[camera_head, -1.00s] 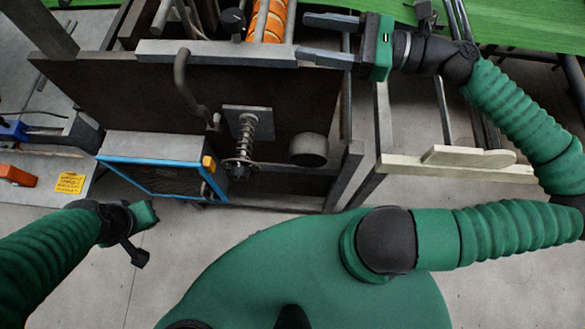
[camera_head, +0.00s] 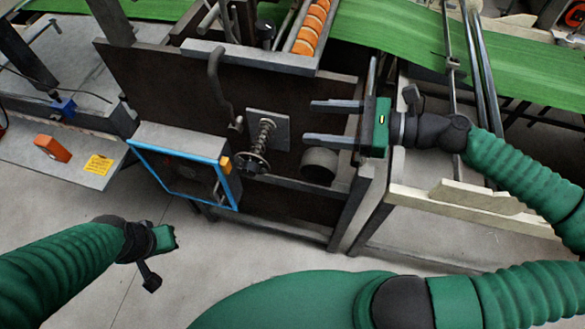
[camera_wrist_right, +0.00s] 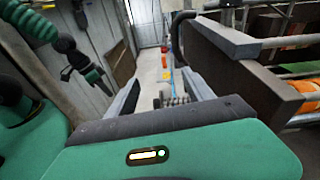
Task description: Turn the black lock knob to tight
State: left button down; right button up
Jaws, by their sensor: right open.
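A small black knob (camera_head: 267,32) stands on top of the machine, left of the orange rollers. A dark handwheel (camera_head: 252,163) sits at the lower end of a spring-wrapped screw on the machine's front; I cannot tell for sure which of the two is the lock knob. My right gripper (camera_head: 308,122) is open and empty, its fingers pointing left, to the right of the screw and apart from it. In the right wrist view the sprung screw (camera_wrist_right: 175,100) shows between the spread fingers. My left gripper (camera_head: 165,238) hangs low at the left, away from the machine, its jaws unclear.
A blue-framed box (camera_head: 185,160) juts out left of the handwheel. A curved grey handle (camera_head: 220,85) rises above it. A round grey pipe end (camera_head: 319,164) sticks out below my right gripper. Green sheet (camera_head: 400,35) runs behind. The floor in front is clear.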

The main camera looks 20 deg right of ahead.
jog(key=s+a+f+n+g, duration=0.1)
jog(key=a+f+g, duration=0.1)
jog(key=f, duration=0.3)
jog(key=s+a+f+n+g+h+b, duration=0.1)
jog(key=a+f+n+g, duration=0.1)
jog(key=a+f, duration=0.2)
notch_tip(320, 180, down, 2)
jog(key=shift+a+f, duration=0.1)
jog(key=shift+a, duration=0.25)
